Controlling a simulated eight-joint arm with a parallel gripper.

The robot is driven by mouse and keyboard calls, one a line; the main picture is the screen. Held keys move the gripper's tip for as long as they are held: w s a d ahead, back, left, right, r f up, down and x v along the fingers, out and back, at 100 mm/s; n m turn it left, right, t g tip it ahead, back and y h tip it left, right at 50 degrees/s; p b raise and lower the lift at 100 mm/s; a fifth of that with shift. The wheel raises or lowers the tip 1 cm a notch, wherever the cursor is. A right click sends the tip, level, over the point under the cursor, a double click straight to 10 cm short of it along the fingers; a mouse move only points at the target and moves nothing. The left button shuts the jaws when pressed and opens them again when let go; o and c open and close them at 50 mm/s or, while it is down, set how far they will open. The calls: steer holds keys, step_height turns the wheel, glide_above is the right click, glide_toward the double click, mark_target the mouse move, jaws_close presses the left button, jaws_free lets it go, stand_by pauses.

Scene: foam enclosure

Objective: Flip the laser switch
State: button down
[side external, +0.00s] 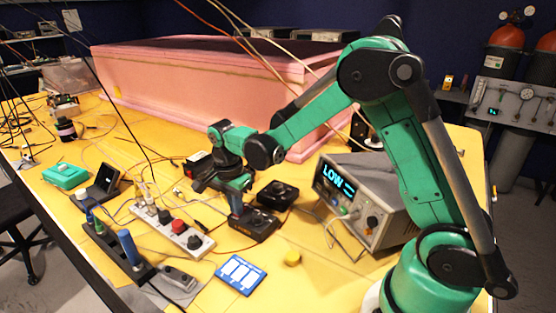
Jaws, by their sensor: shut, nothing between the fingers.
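My green and black gripper (238,206) points down in the middle of the bench, shut and empty. Its tip is over or at the left end of a low black box (256,226) with small controls and an orange mark on its front; I cannot tell whether they touch. A laser switch is not clearly marked, and I cannot tell whether this box carries it. A second black box (278,193) with round knobs sits just behind and to the right. A grey instrument (377,228) to the right has a lit display reading "LOW".
A white power strip (172,229) with plugs lies left of the gripper. A dark rack (108,245) holds blue and green upright items. A blue-and-white card (241,274) and a yellow disc (292,258) lie in front. The pink foam enclosure (150,72) fills the back; cables cross the yellow bench.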

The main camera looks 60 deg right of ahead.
steer(key=shift+d, duration=0.75)
step_height(320, 180, up, 14)
steer(key=a, duration=0.3)
steer(key=s+a+f+n+t+y, duration=0.15)
steer(key=s+f+n+t, duration=0.25)
steer(key=s+n+t, duration=0.95)
steer(key=w+d+r+n+g+h, duration=0.1)
steer(key=w+d+r+n+g, duration=0.25)
steer(key=w+g, duration=0.65)
steer(key=shift+n, duration=0.3)
steer(key=x, duration=0.8)
steer(key=s+x, duration=0.1)
steer(key=x, duration=0.3)
steer(key=shift+d+f, duration=0.15)
steer(key=shift+d, duration=0.1)
steer(key=shift+d+f, duration=0.1)
steer(key=shift+f, duration=0.45)
